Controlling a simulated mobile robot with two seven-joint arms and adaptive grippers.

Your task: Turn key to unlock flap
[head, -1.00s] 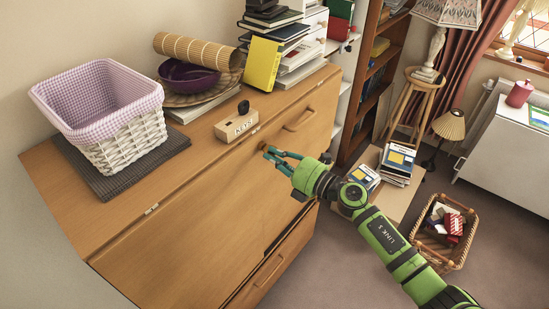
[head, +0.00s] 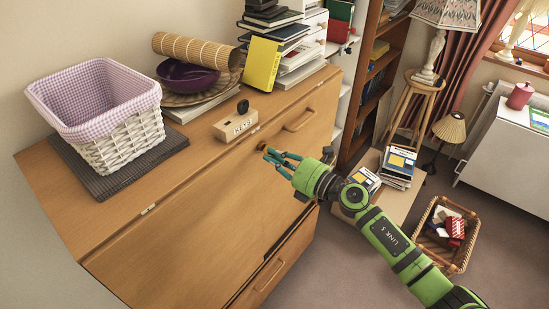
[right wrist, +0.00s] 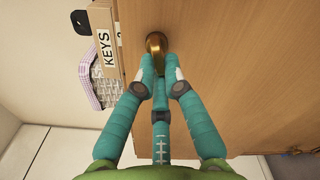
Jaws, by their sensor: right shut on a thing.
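The wooden flap (head: 200,205) is the broad, closed front panel of the bureau. A brass lock fitting (right wrist: 156,42) stands out near the flap's top edge in the right wrist view. My right gripper (head: 274,158) is at this fitting, its teal fingers pointing at the flap. In the right wrist view, the fingertips (right wrist: 161,66) are close together just below the brass piece. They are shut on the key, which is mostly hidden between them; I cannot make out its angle. My left gripper is not in view.
A wooden KEYS block (head: 236,126) with a dark round piece on top stands on the bureau just above the lock. A lined wicker basket (head: 125,140), purple bowl (head: 188,77) and books share the top. A low table with books (head: 398,165) is right of my arm.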

